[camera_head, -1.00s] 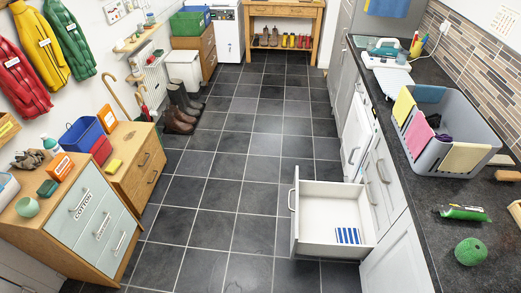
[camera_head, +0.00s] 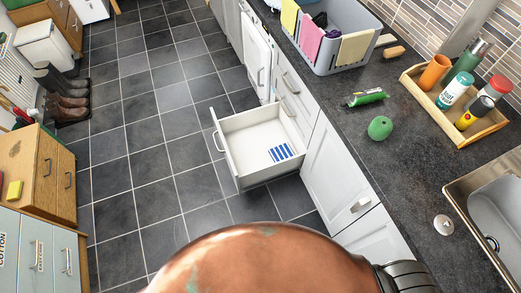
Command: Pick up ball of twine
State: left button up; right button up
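A green ball (camera_head: 380,128), which looks like the ball of twine, rests on the dark worktop (camera_head: 400,185) at right of centre. Its fine surface is too small to read. It stands clear of the things around it, with nothing touching it. No gripper shows in the head view, so I cannot see either one near the ball. A rounded copper-coloured arm part of mine fills the bottom middle and hides the floor there.
A green tube (camera_head: 366,98) lies just behind the ball. A grey basket (camera_head: 325,45) with cloths stands farther back. A wooden tray (camera_head: 457,122) of bottles and the sink (camera_head: 495,205) are to the right. An open white drawer (camera_head: 258,140) juts out below the worktop.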

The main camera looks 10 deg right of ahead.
aim_at(380, 127)
jog(key=z, duration=1)
jog(key=i, duration=0.2)
jog(key=z, duration=0.55)
jog(key=k, duration=1.55)
jog(key=u, duration=0.4)
jog(key=i, duration=1.15)
jog(key=u, duration=0.25)
